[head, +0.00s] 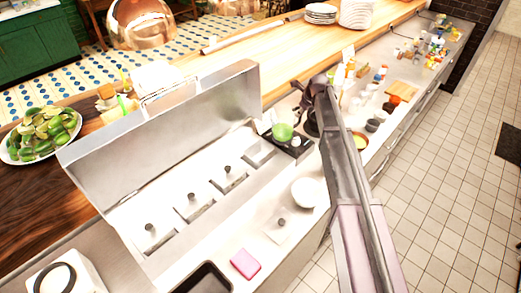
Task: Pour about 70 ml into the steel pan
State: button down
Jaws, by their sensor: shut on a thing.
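My gripper (307,110) is dark and small at the far end of my arm, over the counter. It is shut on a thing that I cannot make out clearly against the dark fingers. A green cup-like thing (283,131) shows just left of it, above a black box-like device (292,146); whether the gripper touches the cup is unclear. A square steel pan (258,153) sits in the steel well unit, left of and nearer than the gripper. I cannot be sure that it is the task's pan. No liquid stream is visible.
A white bowl (307,192), a pink sponge (245,263) and a black tray (205,280) are nearer. A round orange-filled dish (360,141) and bottles stand right of my arm.

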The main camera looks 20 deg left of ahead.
aim_at(294, 111)
jog(key=shift+s+a+r+t+h, duration=0.3)
jog(key=shift+s+t+h, duration=0.1)
jog(key=shift+s+t, duration=0.15)
jog(key=shift+s+a+n+t+h, duration=0.45)
jog(key=shift+s+t, duration=0.15)
jog(key=shift+t, duration=0.15)
jog(key=shift+s+a+r+t+h, duration=0.35)
jog(key=shift+s+a+r+t, duration=0.05)
jog(key=shift+s+t, duration=0.1)
jog(key=r, duration=0.1)
jog(key=s+a+r+t+p, duration=0.1)
jog(key=s+r+t+h, duration=0.1)
jog(key=shift+s+a+n, duration=0.1)
jog(key=shift+a+n, duration=0.25)
jog(key=shift+s+a+f+b, duration=0.2)
jog(key=shift+f+b, duration=0.1)
jog(key=shift+b, duration=0.1)
jog(key=shift+s+a+r+n+t+h+b, duration=0.1)
jog(key=shift+s+a+n+t+h+b, duration=0.3)
jog(key=shift+t+h+b, duration=0.5)
jog(key=shift+s+a+r+t+b, duration=0.25)
jog(key=shift+s+a+t+b, duration=0.15)
jog(key=shift+s+t+b, duration=0.35)
jog(key=shift+s+a+r+n+t+h+b, duration=0.1)
jog(key=shift+s+a+n+t+h+b, duration=0.4)
jog(key=shift+t+b, duration=0.45)
